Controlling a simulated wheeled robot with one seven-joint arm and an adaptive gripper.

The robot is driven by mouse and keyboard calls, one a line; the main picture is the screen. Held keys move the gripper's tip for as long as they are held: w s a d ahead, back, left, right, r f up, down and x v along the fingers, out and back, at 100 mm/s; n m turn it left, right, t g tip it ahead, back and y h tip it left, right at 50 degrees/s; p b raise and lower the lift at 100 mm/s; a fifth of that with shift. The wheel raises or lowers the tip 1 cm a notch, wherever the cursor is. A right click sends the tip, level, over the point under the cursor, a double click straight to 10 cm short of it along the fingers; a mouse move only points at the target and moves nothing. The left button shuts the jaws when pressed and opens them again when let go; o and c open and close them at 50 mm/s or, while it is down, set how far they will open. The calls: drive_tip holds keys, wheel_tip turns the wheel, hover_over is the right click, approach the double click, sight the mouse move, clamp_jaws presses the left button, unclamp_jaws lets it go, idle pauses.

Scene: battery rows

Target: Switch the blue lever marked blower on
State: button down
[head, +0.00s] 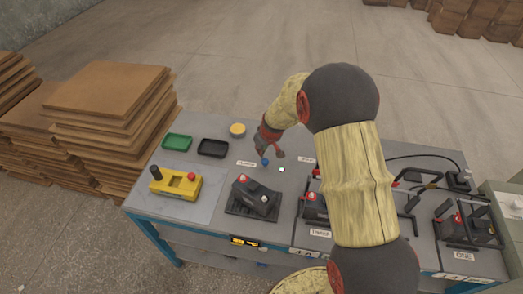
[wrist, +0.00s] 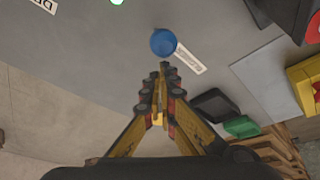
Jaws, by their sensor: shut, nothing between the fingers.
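The blue lever (head: 265,162) shows as a small blue knob near the back middle of the grey table, beside a small white label. In the wrist view its round blue knob (wrist: 163,42) is just beyond my fingertips, and the label (wrist: 190,60) beside it is too blurred to read surely. I cannot tell whether the fingertips touch the knob. The lever's shaft and base are hidden beneath the knob.
A white indicator (head: 281,169) sits right of the lever. A dark device with a red part (head: 253,197) stands in front. Battery units and cables crowd the right.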

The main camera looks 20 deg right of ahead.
drive_tip(key=shift+r+p, duration=0.35)
drive_tip(key=shift+r, duration=0.45)
wheel_tip(320, 180, up, 11)
hover_over(266, 163)
idle(0.5)
